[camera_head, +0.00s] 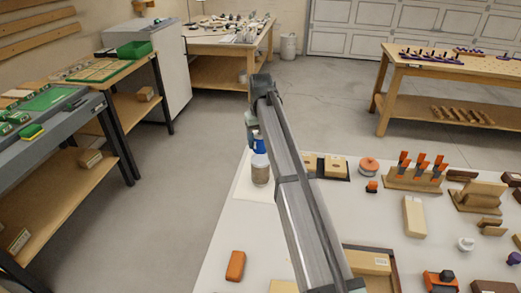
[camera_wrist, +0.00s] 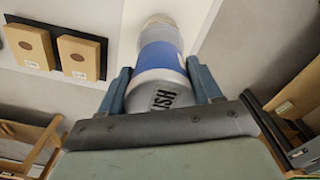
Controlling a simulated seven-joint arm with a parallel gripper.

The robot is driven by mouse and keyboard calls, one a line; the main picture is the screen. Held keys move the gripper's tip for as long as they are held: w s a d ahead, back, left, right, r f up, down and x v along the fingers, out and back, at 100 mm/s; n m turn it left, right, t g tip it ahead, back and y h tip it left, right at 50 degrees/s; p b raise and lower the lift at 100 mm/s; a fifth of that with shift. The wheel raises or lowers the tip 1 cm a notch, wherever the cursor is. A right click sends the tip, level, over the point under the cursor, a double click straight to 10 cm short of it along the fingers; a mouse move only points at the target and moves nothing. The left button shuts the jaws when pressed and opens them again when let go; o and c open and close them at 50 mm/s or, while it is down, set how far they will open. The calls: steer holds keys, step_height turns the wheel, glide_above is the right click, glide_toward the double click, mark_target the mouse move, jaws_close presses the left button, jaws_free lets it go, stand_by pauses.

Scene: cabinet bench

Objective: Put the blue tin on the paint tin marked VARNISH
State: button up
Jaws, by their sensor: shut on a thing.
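The blue tin (camera_head: 260,145) is upright at the end of my arm in the head view. My gripper (camera_wrist: 160,85) is shut on it, with one finger on each side. In the wrist view the blue tin (camera_wrist: 158,60) shows a blue band and, between the fingers, a pale grey part with dark letters, partly hidden. A pale tin with a beige lower part (camera_head: 260,172) stands on the white table directly below it, and part of it shows beyond the blue band in the wrist view (camera_wrist: 158,22). I cannot tell whether the two touch. I cannot read a full VARNISH label.
The white table (camera_head: 225,235) has an orange block (camera_head: 235,266) near the front. A dark mat with two wooden blocks (camera_head: 335,165) lies right of the tins. An orange-topped round item (camera_head: 369,165) and a rack of orange-handled tools (camera_head: 420,172) stand further right.

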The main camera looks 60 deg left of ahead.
mark_target(260, 149)
steer(key=shift+f, duration=2)
steer(key=shift+f, duration=0.1)
steer(key=o, duration=1.2)
step_height(260, 149, up, 12)
steer(key=shift+r, duration=0.15)
